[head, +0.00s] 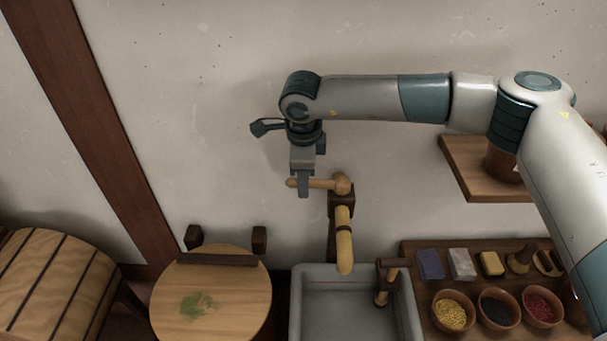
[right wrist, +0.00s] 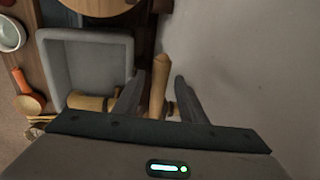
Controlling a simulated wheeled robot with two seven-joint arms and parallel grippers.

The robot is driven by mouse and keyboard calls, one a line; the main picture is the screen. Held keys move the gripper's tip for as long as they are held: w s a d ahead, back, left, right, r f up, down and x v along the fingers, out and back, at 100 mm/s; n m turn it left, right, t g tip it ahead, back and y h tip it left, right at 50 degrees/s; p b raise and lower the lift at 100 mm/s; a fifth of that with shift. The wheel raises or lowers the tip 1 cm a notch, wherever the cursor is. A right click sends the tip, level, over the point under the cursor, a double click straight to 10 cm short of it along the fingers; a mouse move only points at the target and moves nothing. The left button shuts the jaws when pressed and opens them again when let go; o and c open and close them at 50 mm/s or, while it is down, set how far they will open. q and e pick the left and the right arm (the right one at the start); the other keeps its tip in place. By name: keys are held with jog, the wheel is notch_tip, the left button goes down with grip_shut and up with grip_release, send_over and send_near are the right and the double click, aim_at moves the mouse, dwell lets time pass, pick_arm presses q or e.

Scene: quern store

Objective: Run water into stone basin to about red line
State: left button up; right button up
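The grey stone basin (head: 408,310) stands low in the head view, cut by the bottom edge; it also shows in the right wrist view (right wrist: 46,65). The tap's wooden handle (head: 318,184) points left above the spout. My right gripper (head: 303,188) is at the handle. In the right wrist view its fingers are apart on both sides of the handle (right wrist: 159,85), with gaps showing. My left gripper is not in view.
A second wooden fitting (head: 383,283) stands at the basin's right wall. A round wooden board (head: 225,305) is to its left, a barrel (head: 45,285) further left. A shelf with bowls (head: 453,312) and blocks is to the right. A wall stands close behind the tap.

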grip_shut()
